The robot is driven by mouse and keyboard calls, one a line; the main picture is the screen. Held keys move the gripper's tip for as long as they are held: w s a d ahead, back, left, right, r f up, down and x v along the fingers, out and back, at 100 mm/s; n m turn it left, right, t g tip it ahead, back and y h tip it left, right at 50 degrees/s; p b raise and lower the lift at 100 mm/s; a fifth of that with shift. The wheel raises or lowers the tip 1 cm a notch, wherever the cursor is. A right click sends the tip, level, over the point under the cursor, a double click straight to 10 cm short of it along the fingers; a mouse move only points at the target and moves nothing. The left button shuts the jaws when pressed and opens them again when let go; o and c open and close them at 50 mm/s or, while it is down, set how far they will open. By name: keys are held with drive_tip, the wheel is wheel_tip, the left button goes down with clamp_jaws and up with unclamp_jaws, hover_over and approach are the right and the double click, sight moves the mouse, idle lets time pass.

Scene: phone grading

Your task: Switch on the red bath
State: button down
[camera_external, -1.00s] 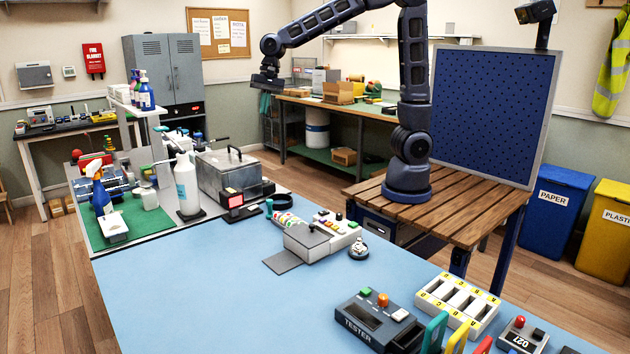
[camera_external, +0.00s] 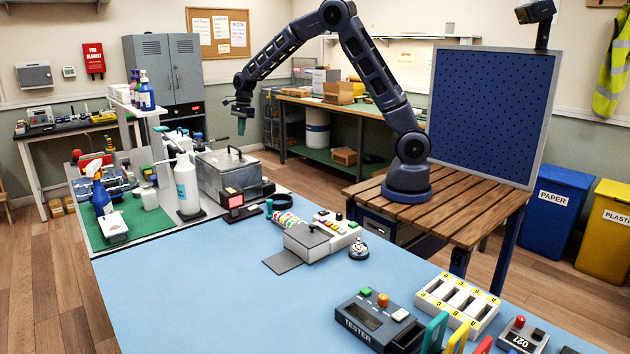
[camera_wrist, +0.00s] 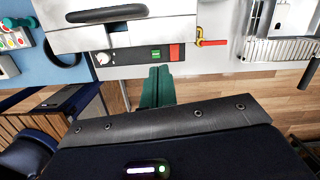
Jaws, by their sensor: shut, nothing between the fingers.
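A metal bath with a lid and black handle (camera_external: 235,175) stands at the back end of the blue bench; a small red display stands at its near side. In the wrist view the bath (camera_wrist: 165,32) is at the top. Its front panel (camera_wrist: 128,57) carries a white knob (camera_wrist: 102,59), a small green-lit switch (camera_wrist: 156,54) and a red patch (camera_wrist: 175,52). My gripper (camera_external: 241,128) is in the air behind and above the bath, pointing down. In the wrist view my gripper's green fingers (camera_wrist: 157,72) are shut and empty, just below the panel in the picture.
A red and yellow valve handle (camera_wrist: 212,42) sits right of the panel. A white pump bottle (camera_external: 186,185) stands left of the bath. A tester (camera_external: 375,320) and a slotted white tray (camera_external: 433,312) are at the near right. The middle of the blue bench (camera_external: 220,290) is clear.

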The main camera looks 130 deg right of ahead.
drive_tip(key=shift+m, duration=0.8)
drive_tip(key=d, duration=0.1)
drive_tip(key=s+d+f, duration=0.2)
drive_tip(key=shift+s+d+f, duration=0.1)
drive_tip(key=shift+d+f, duration=0.15)
drive_tip(key=shift+d, duration=0.1)
drive_tip(key=f, duration=0.4)
drive_tip(key=w+f, duration=0.1)
drive_tip(key=f, duration=0.4)
drive_tip(key=w+f, duration=0.1)
drive_tip(key=f, duration=0.4)
